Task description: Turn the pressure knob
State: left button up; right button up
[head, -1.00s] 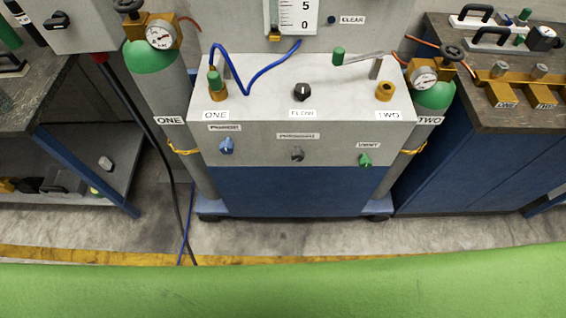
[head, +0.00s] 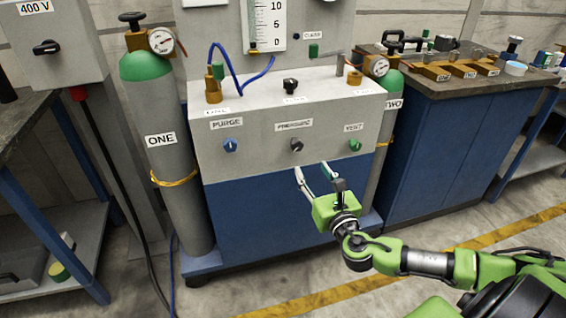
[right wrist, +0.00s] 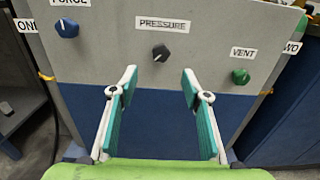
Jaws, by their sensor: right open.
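The pressure knob (head: 296,145) is dark grey and sits in the middle of the cabinet's front panel, under a label reading PRESSURE. It also shows in the right wrist view (right wrist: 160,53), beyond and between my fingertips. My right gripper (head: 313,170) is open and empty, a little below the knob and apart from it. In the right wrist view my right gripper (right wrist: 158,78) has its two teal-lined fingers spread wide. My left gripper is not in view.
The blue purge knob (head: 230,145) is left of the pressure knob and the green vent knob (head: 354,145) is right of it. Gas cylinder ONE (head: 165,180) stands at the cabinet's left. A workbench (head: 450,85) stands at the right.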

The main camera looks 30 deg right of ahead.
aim_at(298, 146)
jog(key=b+x, duration=0.1)
jog(key=x, duration=1.2)
jog(key=shift+s+d, duration=0.1)
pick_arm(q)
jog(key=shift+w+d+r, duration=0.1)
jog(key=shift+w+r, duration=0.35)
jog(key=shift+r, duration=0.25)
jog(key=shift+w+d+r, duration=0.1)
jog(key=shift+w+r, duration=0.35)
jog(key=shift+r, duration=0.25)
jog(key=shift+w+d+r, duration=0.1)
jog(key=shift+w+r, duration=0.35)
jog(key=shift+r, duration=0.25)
pick_arm(e)
jog(key=shift+w, duration=0.5)
jog(key=c, duration=1.1)
